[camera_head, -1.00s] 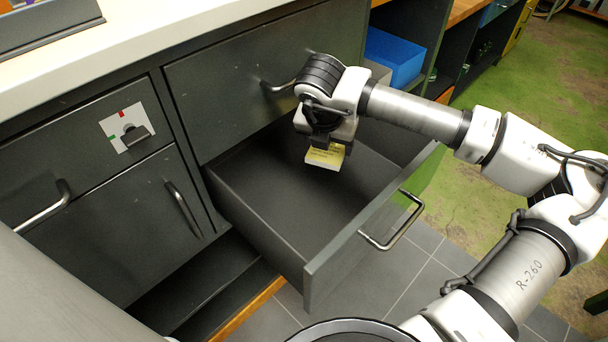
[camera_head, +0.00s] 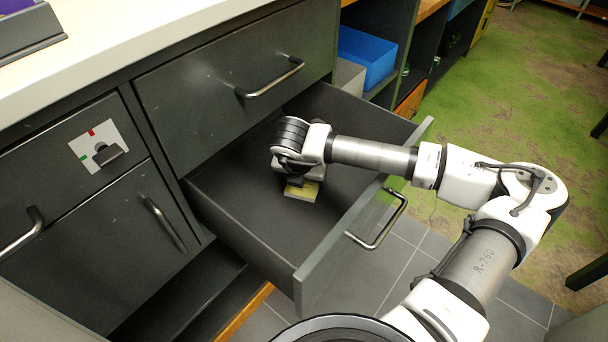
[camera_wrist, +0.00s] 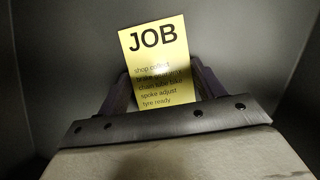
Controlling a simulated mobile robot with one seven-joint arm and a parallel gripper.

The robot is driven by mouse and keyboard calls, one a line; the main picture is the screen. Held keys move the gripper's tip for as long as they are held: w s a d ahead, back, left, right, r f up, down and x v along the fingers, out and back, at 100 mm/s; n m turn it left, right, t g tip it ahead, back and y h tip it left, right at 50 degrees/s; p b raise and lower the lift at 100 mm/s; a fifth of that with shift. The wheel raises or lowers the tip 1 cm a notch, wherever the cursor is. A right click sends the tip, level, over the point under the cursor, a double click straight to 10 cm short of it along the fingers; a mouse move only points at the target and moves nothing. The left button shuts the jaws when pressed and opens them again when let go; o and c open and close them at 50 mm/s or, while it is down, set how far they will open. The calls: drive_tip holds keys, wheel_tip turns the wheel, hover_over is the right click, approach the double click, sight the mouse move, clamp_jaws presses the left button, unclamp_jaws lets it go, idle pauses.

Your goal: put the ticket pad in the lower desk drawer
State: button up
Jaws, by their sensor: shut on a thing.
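The ticket pad (camera_head: 302,191) is a small yellow block held at the tips of my gripper (camera_head: 300,183), inside the open lower desk drawer (camera_head: 245,213). The pad is low, close to the drawer floor; I cannot tell whether it touches it. In the wrist view the pad (camera_wrist: 157,60) stands out between the two dark fingers (camera_wrist: 160,92), with "JOB" and several printed lines on its yellow face. The fingers are shut on it and hide its lower edges. The dark drawer walls surround it.
The upper drawer (camera_head: 240,75) above is shut, with a bar handle (camera_head: 270,80). The open drawer's front (camera_head: 345,245) and its handle (camera_head: 380,222) stand out over grey tiles. A blue bin (camera_head: 366,57) sits on the shelf behind. Most of the drawer floor is bare.

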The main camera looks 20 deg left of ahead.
drive_tip(key=shift+f+b, duration=0.15)
drive_tip(key=shift+b, duration=0.15)
drive_tip(key=o, duration=1)
drive_tip(key=shift+s+r+p, duration=0.1)
drive_tip(key=shift+r+p, duration=0.2)
drive_tip(key=shift+r, duration=0.25)
drive_tip(key=v, duration=1.1)
drive_tip(key=shift+s+r, duration=0.1)
drive_tip(key=shift+s, duration=0.05)
